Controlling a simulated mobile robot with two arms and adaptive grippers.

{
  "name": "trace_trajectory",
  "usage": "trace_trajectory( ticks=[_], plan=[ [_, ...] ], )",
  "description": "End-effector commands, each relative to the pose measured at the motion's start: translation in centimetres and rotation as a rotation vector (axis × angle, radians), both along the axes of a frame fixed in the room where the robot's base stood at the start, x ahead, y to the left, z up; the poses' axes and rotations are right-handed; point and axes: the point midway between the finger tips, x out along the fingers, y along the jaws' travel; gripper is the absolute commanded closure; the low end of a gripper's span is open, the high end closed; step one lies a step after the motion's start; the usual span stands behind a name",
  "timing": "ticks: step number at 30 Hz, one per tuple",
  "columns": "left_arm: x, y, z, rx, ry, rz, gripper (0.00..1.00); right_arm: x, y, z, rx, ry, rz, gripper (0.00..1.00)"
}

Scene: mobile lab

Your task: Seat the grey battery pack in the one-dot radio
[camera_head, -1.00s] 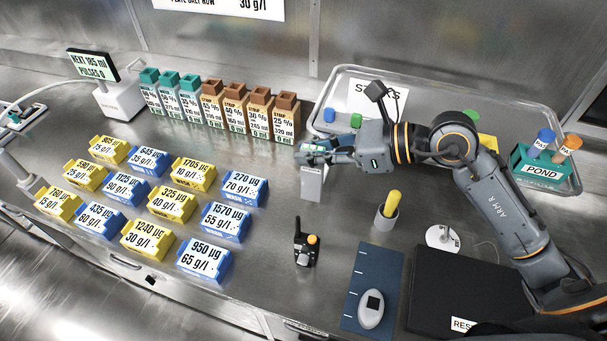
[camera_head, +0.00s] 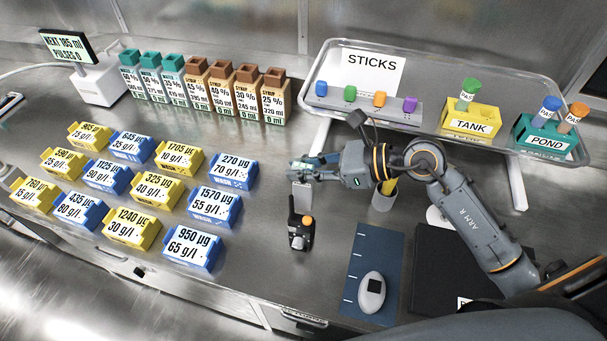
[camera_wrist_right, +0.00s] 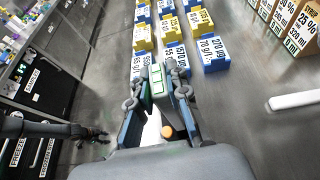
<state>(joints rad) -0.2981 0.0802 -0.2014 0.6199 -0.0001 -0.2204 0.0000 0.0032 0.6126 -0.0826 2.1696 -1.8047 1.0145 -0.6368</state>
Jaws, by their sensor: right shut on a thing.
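The grey battery pack (camera_head: 302,197) hangs upright below my right gripper (camera_head: 298,168), which is shut on its upper part. In the right wrist view a pale green and white block (camera_wrist_right: 157,82) shows between the fingertips. The radio (camera_head: 299,236), black with an orange knob, stands on the bench just below the pack in the head view. The knob (camera_wrist_right: 167,131) also shows between the fingers in the right wrist view. I cannot tell whether pack and radio touch, and no dot on the radio is readable. My left gripper (camera_wrist_right: 93,134) shows small and dark in the right wrist view.
Several yellow and blue labelled boxes (camera_head: 143,187) stand left of the radio. Tall labelled bottles (camera_head: 221,95) stand behind. A clear tray (camera_head: 330,90) with sticks and racks is at the back right.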

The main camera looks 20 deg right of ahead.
Motion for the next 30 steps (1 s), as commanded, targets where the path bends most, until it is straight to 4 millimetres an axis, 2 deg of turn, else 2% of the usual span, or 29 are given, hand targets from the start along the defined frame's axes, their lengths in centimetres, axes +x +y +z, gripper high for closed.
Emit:
trace_trajectory(
  ticks=[17,30],
  plan=[
    [0.0,0.0,-0.6,0.000,-0.001,0.001,0.60,0.0,-0.1,-0.5,-0.002,-0.004,0.000,1.00],
    [-0.1,0.0,-4.3,0.000,0.001,0.002,0.60,0.0,0.0,-4.4,-0.002,-0.001,-0.001,1.00]
  ],
)
